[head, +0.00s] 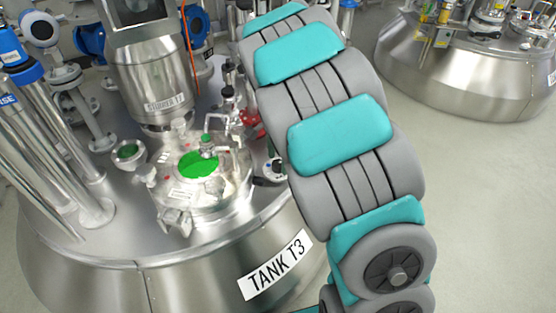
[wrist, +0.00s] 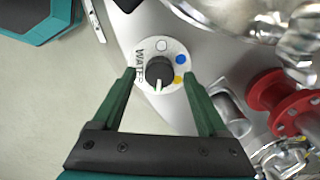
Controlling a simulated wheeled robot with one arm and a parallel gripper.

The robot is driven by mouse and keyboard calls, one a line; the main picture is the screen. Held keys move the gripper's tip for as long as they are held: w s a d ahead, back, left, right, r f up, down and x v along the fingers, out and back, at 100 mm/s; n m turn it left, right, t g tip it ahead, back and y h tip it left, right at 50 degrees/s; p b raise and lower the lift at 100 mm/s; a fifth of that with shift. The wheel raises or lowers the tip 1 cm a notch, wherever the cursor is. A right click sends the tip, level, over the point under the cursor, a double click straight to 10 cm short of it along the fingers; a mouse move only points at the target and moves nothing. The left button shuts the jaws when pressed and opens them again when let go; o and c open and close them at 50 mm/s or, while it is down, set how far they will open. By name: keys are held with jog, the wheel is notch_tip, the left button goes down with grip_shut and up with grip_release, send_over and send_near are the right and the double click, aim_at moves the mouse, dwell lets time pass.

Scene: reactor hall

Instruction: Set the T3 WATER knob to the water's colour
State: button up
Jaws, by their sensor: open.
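The WATER knob (wrist: 160,73) is a dark knob on a round white dial in the wrist view. A pale pointer mark on the knob faces down in the picture, towards my gripper's palm. My gripper (wrist: 159,79) is open, its green fingers on either side of the dial; whether they touch the knob I cannot tell. In the head view, the round window on the lid of tank T3 (head: 198,164) shows bright green. The gripper is hidden there.
A red flanged fitting (wrist: 285,103) and a shiny metal cylinder (wrist: 232,112) stand right of the dial. The stirrer T3 housing (head: 150,85) rises behind the window. Another steel tank (head: 465,80) stands at upper right, with bare floor between.

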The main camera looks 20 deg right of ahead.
aim_at(278, 163)
notch_tip(278, 163, up, 6)
jog(key=shift+r, duration=0.4)
jog(key=shift+s+r, duration=0.1)
jog(key=shift+s, duration=0.2)
jog(key=s+r+n+g, duration=0.1)
jog(key=s+n, duration=1.3)
jog(key=s, duration=2)
jog(key=shift+a+r+n+g, duration=0.3)
jog(key=shift+r+g, duration=0.1)
jog(key=shift+r, duration=0.5)
